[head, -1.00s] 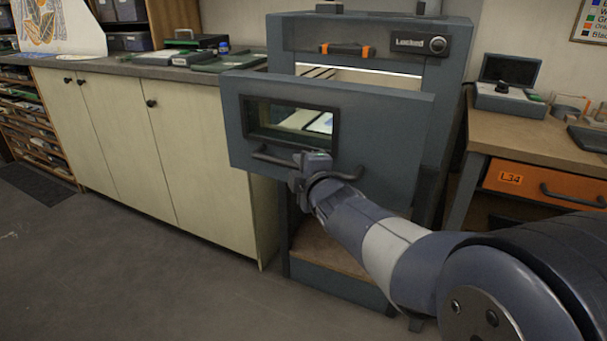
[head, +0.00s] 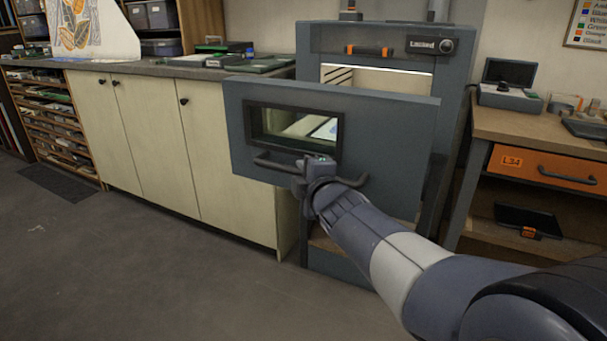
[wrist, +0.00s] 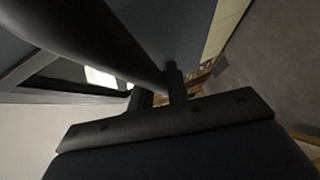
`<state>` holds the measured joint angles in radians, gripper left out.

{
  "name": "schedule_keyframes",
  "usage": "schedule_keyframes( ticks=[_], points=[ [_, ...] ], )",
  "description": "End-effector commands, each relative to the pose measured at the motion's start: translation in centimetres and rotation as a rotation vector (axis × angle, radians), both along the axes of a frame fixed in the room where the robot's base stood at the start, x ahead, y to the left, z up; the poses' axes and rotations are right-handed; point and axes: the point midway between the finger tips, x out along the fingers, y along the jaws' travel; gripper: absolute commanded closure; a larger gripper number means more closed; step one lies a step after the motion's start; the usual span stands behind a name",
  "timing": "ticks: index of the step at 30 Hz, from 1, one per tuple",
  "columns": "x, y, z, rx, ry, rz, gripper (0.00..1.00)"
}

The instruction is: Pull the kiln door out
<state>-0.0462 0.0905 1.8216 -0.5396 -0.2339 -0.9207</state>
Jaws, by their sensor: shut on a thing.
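The kiln door (head: 390,130) is a blue-grey panel with a dark-framed window. It stands out in front of the kiln (head: 385,35), with the lit chamber opening showing above it. Pale pieces show through the window. The door's dark bar handle (head: 272,163) runs along its lower front. My gripper (head: 318,168) is shut on the handle near its middle. In the wrist view, the handle bar (wrist: 95,40) crosses close in front, and the fingers (wrist: 160,98) are around or behind it, partly hidden.
Cream cabinets (head: 150,150) with a grey counter stand left of the kiln. A wooden workbench with an orange drawer (head: 540,166) stands at the right. The floor (head: 150,270) in front of the cabinets is clear.

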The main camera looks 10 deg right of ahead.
Motion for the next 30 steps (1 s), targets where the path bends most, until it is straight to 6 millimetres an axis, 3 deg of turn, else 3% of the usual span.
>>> schedule_keyframes(
  ticks=[8,9,17,25,30],
  points=[
    [0.0,0.0,-0.1,0.0,0.002,0.001,1.0],
    [0.0,0.0,-0.1,0.0,0.002,0.001,0.83],
    [0.0,0.0,0.0,0.0,0.001,0.0,0.62],
    [-0.1,0.0,0.1,0.0,0.0,0.0,0.62],
    [-1.6,-0.3,0.5,0.001,-0.001,-0.001,0.62]
  ],
)
